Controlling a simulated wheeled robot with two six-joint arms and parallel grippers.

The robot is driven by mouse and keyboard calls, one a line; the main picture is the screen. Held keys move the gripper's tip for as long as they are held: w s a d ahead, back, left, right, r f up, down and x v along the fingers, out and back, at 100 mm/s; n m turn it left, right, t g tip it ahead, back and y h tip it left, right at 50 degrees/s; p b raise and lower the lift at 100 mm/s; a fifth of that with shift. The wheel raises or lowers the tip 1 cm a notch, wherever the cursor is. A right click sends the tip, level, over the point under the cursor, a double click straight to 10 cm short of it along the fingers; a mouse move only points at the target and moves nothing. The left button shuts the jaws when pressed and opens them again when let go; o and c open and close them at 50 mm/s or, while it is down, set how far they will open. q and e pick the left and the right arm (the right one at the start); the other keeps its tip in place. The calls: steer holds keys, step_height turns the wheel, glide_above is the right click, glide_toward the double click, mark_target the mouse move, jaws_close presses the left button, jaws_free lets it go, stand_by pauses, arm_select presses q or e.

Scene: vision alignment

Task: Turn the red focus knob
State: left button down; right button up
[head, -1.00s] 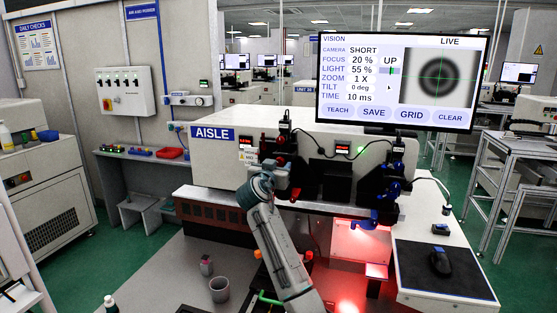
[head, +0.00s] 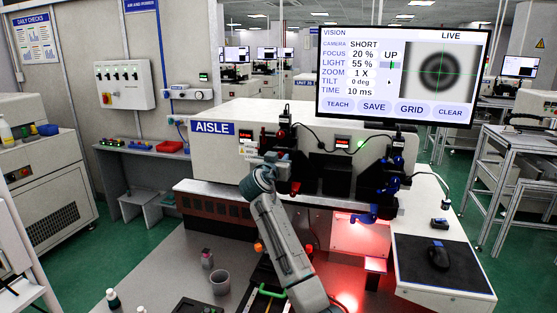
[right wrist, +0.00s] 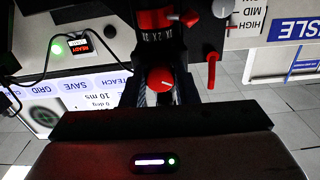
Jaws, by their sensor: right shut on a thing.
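My right gripper (head: 282,170) reaches up to the left part of the black camera rig on the white machine. In the right wrist view, a round red knob (right wrist: 160,78) with a white mark sits between its dark fingers, which are shut on it. The fingers and the arm mostly hide this knob in the head view. The monitor (head: 400,75) reads focus 20 % and light 55 %, camera SHORT, and shows a blurred dark ring under a green cross. My left gripper is not in view.
In the right wrist view, another red knob (right wrist: 153,20) and a red lever (right wrist: 211,68) are close by. Blue knobs (head: 390,186) are on the rig's right side. A grey cup (head: 220,282) stands on the bench. A black mouse (head: 438,256) lies on a dark mat.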

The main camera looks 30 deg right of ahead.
steer(key=shift+n+p, duration=1.55)
steer(key=shift+n, duration=4.75)
steer(key=o, duration=1)
